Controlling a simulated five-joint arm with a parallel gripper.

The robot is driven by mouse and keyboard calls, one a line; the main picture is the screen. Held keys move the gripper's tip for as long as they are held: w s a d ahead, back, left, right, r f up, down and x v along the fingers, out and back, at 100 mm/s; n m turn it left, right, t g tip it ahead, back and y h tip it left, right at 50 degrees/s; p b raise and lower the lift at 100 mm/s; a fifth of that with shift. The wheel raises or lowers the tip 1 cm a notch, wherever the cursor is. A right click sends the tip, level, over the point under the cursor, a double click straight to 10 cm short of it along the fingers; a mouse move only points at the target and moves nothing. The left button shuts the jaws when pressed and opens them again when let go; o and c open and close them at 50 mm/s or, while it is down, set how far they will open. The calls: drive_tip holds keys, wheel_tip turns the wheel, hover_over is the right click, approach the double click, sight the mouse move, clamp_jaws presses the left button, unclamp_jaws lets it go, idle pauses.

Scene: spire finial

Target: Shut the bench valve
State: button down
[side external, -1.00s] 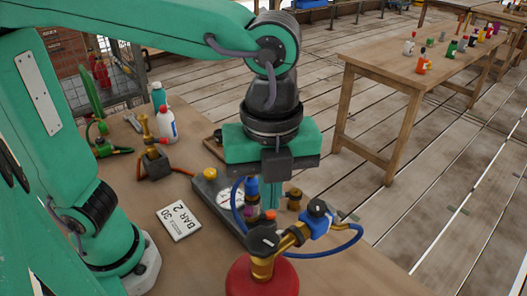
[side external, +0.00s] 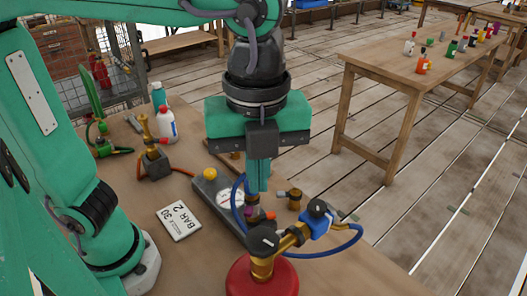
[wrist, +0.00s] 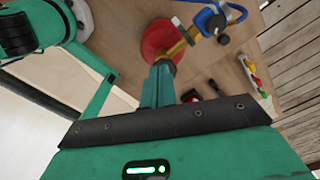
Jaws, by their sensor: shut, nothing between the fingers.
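My gripper (side external: 259,190) is shut and empty, pointing down over the grey plate on the bench. In the wrist view its fingers (wrist: 158,75) are together. A small brass valve (side external: 294,200) with a short grey lever stands just right of and below the fingertips, apart from them; I take it as the bench valve. A blue and purple fitting (side external: 251,207) is close below the fingertips; whether they touch it cannot be told. A red cylinder (side external: 262,278) with a brass and blue regulator (side external: 316,222) stands in front; the cylinder also shows in the wrist view (wrist: 160,40).
A blue hose (side external: 345,246) loops around the fittings. The grey plate (side external: 215,192) carries a yellow knob (side external: 210,174) and a round gauge. A "30 BAR 2" card (side external: 179,221) lies left. A brass burner (side external: 150,155) and bottles (side external: 166,125) stand behind. The front-right bench is clear.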

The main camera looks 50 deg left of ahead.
sight(262, 242)
drive_tip(key=shift+s+a+r, duration=0.15)
drive_tip(key=shift+s, duration=0.15)
drive_tip(key=shift+f, duration=0.2)
wheel_tip(262, 242, down, 7)
drive_tip(key=shift+r, duration=0.2)
idle(0.4)
drive_tip(key=shift+d, duration=0.25)
idle(0.8)
drive_tip(key=shift+w+d, duration=0.15)
drive_tip(key=shift+w, duration=0.05)
idle(0.4)
drive_tip(key=shift+w+a, duration=0.2)
drive_tip(key=shift+a, duration=0.15)
drive_tip(key=shift+r, duration=0.1)
idle(0.3)
